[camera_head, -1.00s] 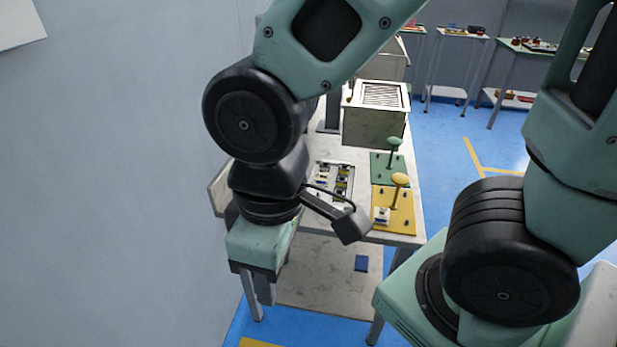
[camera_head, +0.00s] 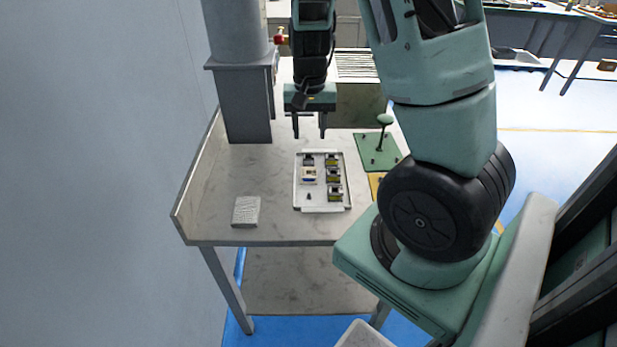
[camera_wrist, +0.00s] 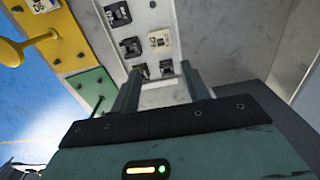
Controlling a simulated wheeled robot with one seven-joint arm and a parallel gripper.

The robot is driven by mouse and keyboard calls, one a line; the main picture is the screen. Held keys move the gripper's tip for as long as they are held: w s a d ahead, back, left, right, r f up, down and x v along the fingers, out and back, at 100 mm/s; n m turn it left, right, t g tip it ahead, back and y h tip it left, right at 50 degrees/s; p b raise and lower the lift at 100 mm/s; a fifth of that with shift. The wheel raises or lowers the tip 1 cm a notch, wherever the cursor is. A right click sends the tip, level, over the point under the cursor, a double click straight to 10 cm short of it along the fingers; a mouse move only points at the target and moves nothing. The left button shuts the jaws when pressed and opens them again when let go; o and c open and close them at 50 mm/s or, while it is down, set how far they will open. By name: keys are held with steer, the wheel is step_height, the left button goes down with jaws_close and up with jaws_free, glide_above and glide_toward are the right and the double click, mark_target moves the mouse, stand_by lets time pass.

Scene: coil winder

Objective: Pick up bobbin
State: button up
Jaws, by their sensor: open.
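Several small bobbins with dark ends, such as one at the right (camera_head: 333,178), sit in a pale tray (camera_head: 322,209) on the workbench. A paler, white-and-yellow one (camera_head: 309,175) sits in the left column. My gripper (camera_head: 309,135) points down, open and empty, above the bench at the tray's far end. In the wrist view, my gripper (camera_wrist: 160,75) shows its two fingers apart, with dark bobbins (camera_wrist: 131,46) and the pale one (camera_wrist: 160,40) beyond the tips. Some items at the tray's far end are partly hidden by the fingers there.
A grey column (camera_head: 247,105) stands left of my gripper. A green plate with a knobbed post (camera_head: 384,122) is right of the tray; a yellow plate (camera_head: 375,184) is mostly hidden by my arm. A grey block (camera_head: 246,211) lies front left. The left bench surface is mostly clear.

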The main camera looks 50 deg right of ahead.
mark_target(309, 171)
step_height(309, 171, down, 14)
steer(key=shift+a+r+b, duration=0.15)
steer(key=shift+r+b, duration=0.05)
steer(key=shift+b, duration=0.65)
steer(key=c, duration=0.6)
